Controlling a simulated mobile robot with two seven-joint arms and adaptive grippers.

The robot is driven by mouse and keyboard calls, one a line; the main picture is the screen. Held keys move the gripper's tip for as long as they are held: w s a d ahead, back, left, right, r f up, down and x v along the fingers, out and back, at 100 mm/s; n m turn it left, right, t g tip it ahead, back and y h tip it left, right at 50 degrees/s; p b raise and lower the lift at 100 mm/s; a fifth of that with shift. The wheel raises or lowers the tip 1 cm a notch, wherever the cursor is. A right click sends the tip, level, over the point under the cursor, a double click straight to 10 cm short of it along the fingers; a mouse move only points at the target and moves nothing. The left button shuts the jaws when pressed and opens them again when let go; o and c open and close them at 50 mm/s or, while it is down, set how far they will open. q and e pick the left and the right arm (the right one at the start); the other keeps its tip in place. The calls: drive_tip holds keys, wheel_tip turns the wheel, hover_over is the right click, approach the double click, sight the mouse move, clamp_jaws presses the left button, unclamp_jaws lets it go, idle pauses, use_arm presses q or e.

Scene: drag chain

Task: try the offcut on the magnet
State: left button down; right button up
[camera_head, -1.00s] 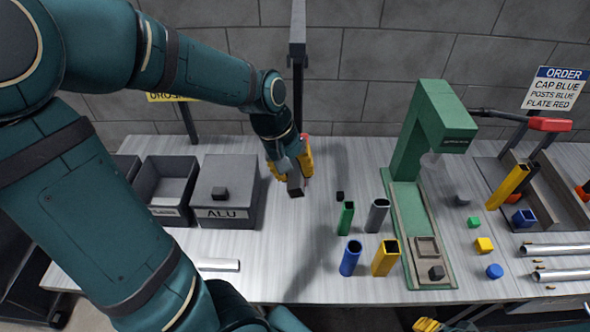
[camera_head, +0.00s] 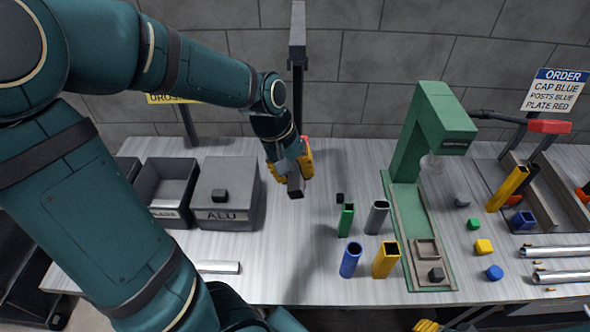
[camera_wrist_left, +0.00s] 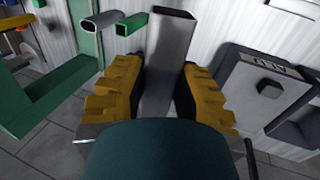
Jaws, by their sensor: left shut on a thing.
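My left gripper (camera_head: 291,168) is shut on the offcut, a dark grey square tube (camera_head: 296,186), and holds it near the black post at the back of the table. In the left wrist view the tube (camera_wrist_left: 168,50) lies between the yellow fingers (camera_wrist_left: 163,88), its open end pointing away. Which part is the magnet I cannot tell for sure; the black post has a dark block (camera_head: 297,50) at its top, above the gripper. Yellow parts of what looks like my right gripper (camera_head: 428,326) show at the bottom edge, mostly cut off.
A lidded ALU bin (camera_head: 225,214) and an open bin (camera_head: 165,169) stand left. Green (camera_head: 346,220), grey (camera_head: 377,217), blue (camera_head: 350,259) and yellow (camera_head: 386,260) tubes stand right of the gripper, before a green press (camera_head: 406,150). Table front centre is clear.

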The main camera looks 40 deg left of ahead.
sight(294, 181)
use_arm(q)
drive_tip(key=shift+w+a, duration=0.4)
idle(0.4)
drive_tip(key=shift+s+d+r+p, duration=0.15)
drive_tip(key=shift+s+d+p, duration=0.35)
drive_tip(key=shift+s+d, duration=0.3)
drive_tip(key=shift+s+d+r+p, duration=0.1)
drive_tip(key=shift+s+d+p, duration=0.45)
drive_tip(key=shift+s, duration=0.3)
idle(5.5)
